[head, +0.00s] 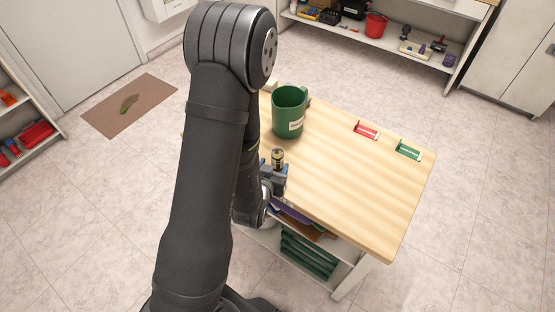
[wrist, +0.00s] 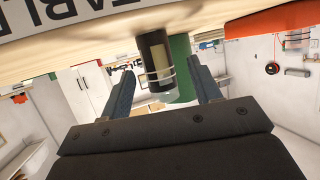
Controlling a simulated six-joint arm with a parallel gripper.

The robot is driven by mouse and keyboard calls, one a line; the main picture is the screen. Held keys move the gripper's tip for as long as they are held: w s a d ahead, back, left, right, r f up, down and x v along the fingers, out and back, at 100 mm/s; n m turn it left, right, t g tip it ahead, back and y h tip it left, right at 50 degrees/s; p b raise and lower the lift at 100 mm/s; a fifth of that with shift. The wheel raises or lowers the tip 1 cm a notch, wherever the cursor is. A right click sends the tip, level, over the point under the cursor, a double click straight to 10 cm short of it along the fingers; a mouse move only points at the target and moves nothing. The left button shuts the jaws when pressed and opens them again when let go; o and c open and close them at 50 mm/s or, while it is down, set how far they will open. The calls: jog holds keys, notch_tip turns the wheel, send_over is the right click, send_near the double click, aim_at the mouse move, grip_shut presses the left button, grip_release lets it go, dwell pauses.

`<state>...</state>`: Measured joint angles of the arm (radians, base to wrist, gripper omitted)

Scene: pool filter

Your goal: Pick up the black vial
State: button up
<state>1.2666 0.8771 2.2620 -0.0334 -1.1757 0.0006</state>
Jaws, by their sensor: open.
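The black vial (head: 278,158) stands at the near edge of the wooden table, with a dark top and a pale yellowish band. In the wrist view the black vial (wrist: 154,50) lies between the two fingers, with visible gaps on both sides. My gripper (head: 273,177) is at the table's near edge, right by the vial. In the wrist view my gripper (wrist: 160,70) is open, its fingers on either side of the vial. My arm hides part of the table's left side.
A green pitcher (head: 289,112) stands behind the vial; its green side shows behind it in the wrist view (wrist: 182,66). A red holder (head: 367,131) and a green holder (head: 408,150) lie at the table's far right.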

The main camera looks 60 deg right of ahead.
jog(key=shift+r+x, duration=0.15)
jog(key=shift+x, duration=1.4)
jog(key=shift+r+x, duration=0.15)
jog(key=shift+x, duration=1.45)
jog(key=shift+s+d, duration=0.1)
jog(key=shift+d, duration=0.05)
jog(key=c, duration=1.1)
